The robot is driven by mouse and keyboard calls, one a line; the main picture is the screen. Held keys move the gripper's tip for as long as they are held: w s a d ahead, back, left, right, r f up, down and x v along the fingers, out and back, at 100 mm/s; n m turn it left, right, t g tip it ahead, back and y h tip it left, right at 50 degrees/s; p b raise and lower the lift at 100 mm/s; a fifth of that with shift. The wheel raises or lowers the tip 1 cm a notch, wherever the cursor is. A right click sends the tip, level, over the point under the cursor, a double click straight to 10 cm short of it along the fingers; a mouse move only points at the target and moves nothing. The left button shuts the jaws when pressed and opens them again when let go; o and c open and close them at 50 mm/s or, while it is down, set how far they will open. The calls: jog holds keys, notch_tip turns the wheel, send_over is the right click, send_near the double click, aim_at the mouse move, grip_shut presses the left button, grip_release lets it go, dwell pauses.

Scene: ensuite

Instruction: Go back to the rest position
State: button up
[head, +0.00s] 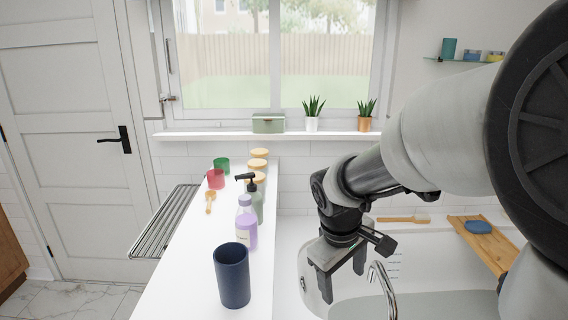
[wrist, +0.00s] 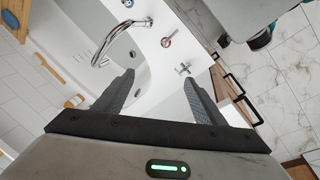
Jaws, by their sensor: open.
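My gripper (head: 341,274) hangs at the end of my arm, pointing down over the left part of the bathtub in the head view. In the wrist view its two fingers (wrist: 160,88) are spread apart with nothing between them. The chrome tap (head: 382,288) is just right of and below the gripper in the head view. The tap also shows in the wrist view (wrist: 112,42), beyond the fingers. No held object shows.
A white counter (head: 190,290) left of the gripper carries a dark blue cup (head: 232,275), a purple bottle (head: 246,228), a pump bottle (head: 254,200), red and green cups and several jars. A wooden tub tray (head: 484,245) lies right. A window sill (head: 350,136) runs behind.

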jog(key=s+d+r+m+t+y, duration=0.1)
jog(key=s+r+m+t, duration=0.1)
jog(key=s+r+m, duration=0.45)
jog(key=s+d+r+m+t+y, duration=0.1)
jog(key=s+r, duration=0.3)
jog(key=s, duration=0.5)
notch_tip(320, 180, up, 15)
jog(key=p, duration=1.5)
jog(key=shift+a, duration=0.15)
jog(key=shift+o, duration=0.5)
